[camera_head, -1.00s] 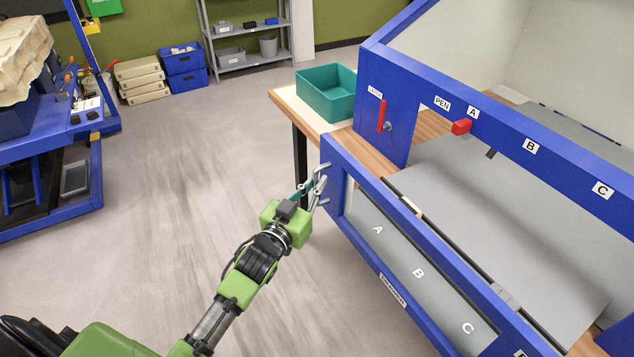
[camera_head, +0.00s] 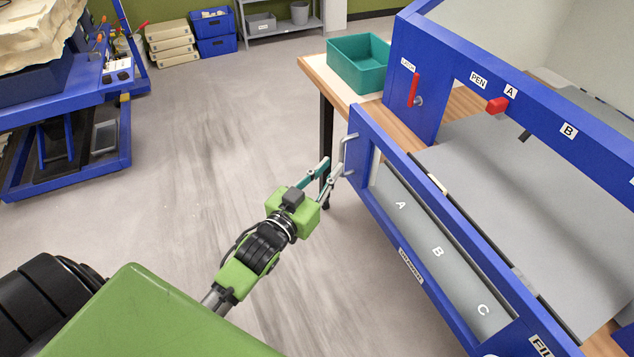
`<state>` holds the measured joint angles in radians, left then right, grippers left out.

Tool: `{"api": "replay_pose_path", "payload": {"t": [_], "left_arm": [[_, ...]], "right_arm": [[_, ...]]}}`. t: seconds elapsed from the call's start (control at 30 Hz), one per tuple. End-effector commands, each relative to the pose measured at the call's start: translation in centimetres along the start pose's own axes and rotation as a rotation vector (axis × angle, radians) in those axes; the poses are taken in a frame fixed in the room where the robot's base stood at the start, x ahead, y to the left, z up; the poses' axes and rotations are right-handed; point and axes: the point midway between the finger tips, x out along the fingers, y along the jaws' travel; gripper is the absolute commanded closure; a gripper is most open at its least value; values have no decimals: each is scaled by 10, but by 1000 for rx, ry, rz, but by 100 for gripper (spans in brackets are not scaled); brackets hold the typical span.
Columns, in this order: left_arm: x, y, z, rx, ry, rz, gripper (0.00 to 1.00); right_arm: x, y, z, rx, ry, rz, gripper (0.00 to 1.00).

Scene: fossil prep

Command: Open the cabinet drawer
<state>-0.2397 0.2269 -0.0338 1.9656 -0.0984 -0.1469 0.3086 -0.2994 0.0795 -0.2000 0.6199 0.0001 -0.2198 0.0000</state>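The blue-framed cabinet (camera_head: 455,45) stands at the right. Its front panel (camera_head: 440,212), lettered A, B and C behind a clear pane, stands out from the body, with a gap behind its top rail showing the grey inside. A metal handle (camera_head: 348,157) is at the panel's left end. My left gripper (camera_head: 331,168) is open and empty, its fingers just left of the handle and not around it. Whether the nearer fingertip touches the handle I cannot tell. My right gripper is out of view.
A red latch lever (camera_head: 413,89) and a red knob (camera_head: 497,105) are on the cabinet frame. A teal bin (camera_head: 358,65) sits on the wooden table. A blue rack (camera_head: 60,115) stands at the left. The floor between is clear.

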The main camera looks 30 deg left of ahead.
Motion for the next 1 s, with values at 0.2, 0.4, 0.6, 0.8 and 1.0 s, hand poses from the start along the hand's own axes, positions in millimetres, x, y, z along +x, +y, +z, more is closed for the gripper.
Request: {"api": "replay_pose_path", "payload": {"t": [0.2, 0.4, 0.6, 0.8, 1.0], "left_arm": [[-38, 0, 1, -1, -3, 0, 84], [-54, 0, 1, -1, -2, 0, 84], [-56, 0, 0, -1, 0, 0, 84], [-56, 0, 0, -1, 0, 0, 84], [-56, 0, 3, -1, -5, 0, 84]], "right_arm": [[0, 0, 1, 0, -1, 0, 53], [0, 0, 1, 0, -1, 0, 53], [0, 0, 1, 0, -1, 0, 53], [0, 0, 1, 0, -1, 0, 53], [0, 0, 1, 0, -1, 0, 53]]}}
